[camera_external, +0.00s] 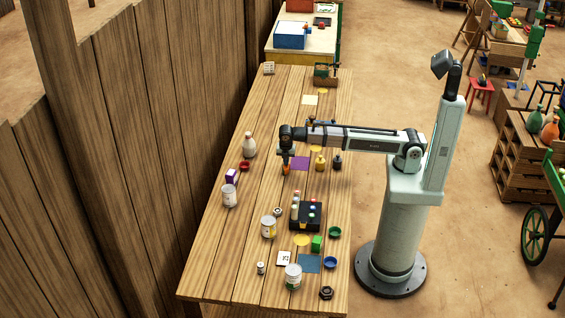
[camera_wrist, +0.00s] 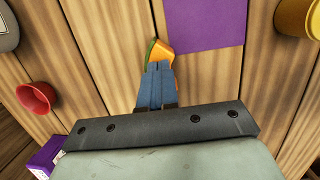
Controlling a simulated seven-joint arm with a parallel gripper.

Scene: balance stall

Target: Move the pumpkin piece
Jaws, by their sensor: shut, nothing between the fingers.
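The pumpkin piece (camera_wrist: 158,51), orange with a green rim, lies on the wooden table beside a purple square (camera_wrist: 200,22). In the external view the pumpkin piece (camera_external: 286,171) shows as a small orange spot under my gripper (camera_external: 286,163). In the wrist view my gripper (camera_wrist: 158,68) is shut, with its blue fingertips together and empty. The fingertips overlap the near part of the pumpkin piece in the picture and hide it. I cannot tell whether they touch it.
A red bowl (camera_wrist: 38,98) and a purple box (camera_wrist: 47,158) are left of my gripper. A yellow pot (camera_wrist: 298,18) is at the right. In the external view a white bottle (camera_external: 249,147), cans and a black tray (camera_external: 306,215) share the table (camera_external: 225,255).

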